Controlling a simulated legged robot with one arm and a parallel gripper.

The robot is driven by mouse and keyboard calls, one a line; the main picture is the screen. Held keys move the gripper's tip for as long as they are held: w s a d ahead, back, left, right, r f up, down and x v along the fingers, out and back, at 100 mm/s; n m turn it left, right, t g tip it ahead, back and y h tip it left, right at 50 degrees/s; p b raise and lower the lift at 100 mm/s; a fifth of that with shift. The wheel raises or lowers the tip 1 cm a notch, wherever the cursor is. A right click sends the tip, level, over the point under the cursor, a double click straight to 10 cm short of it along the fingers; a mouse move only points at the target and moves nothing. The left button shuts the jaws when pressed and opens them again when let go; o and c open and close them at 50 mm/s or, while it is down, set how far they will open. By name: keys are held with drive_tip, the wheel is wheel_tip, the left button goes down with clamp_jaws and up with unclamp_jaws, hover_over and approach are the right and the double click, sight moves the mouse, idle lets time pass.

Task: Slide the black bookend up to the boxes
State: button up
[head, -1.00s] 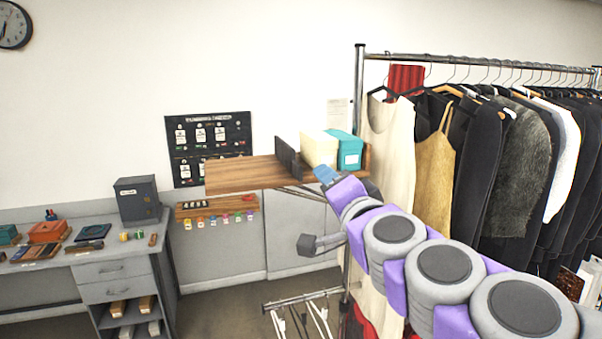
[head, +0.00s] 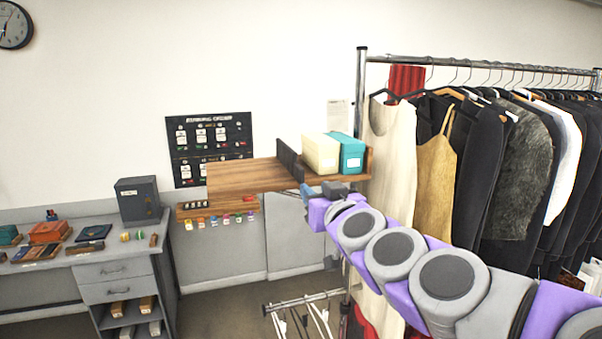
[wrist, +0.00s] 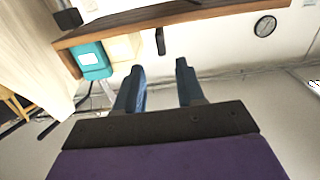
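The black bookend (head: 287,160) stands upright on the wooden shelf (head: 240,178), left of the cream box (head: 320,155). The teal box (head: 352,153) stands right of the cream one, against the shelf's end. The wrist view shows the bookend (wrist: 160,41), the cream box (wrist: 125,47) and the teal box (wrist: 92,60), with a gap between bookend and cream box. My gripper (head: 309,192) is at the shelf's front edge, low, in front of the cream box. In the wrist view my gripper (wrist: 158,76) is open and empty, its two blue fingers apart and clear of the bookend.
A clothes rack (head: 361,120) with hanging garments stands close on the right. A small rack with colored tags (head: 218,210) hangs below the shelf. A grey desk (head: 110,262) is at the left. The shelf's left part is bare.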

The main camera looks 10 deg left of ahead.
sight(303, 176)
drive_tip(key=p+x, duration=0.1)
drive_tip(key=x, duration=0.8)
drive_tip(key=shift+p+x, duration=0.35)
drive_tip(key=shift+x, duration=0.65)
clamp_jaws()
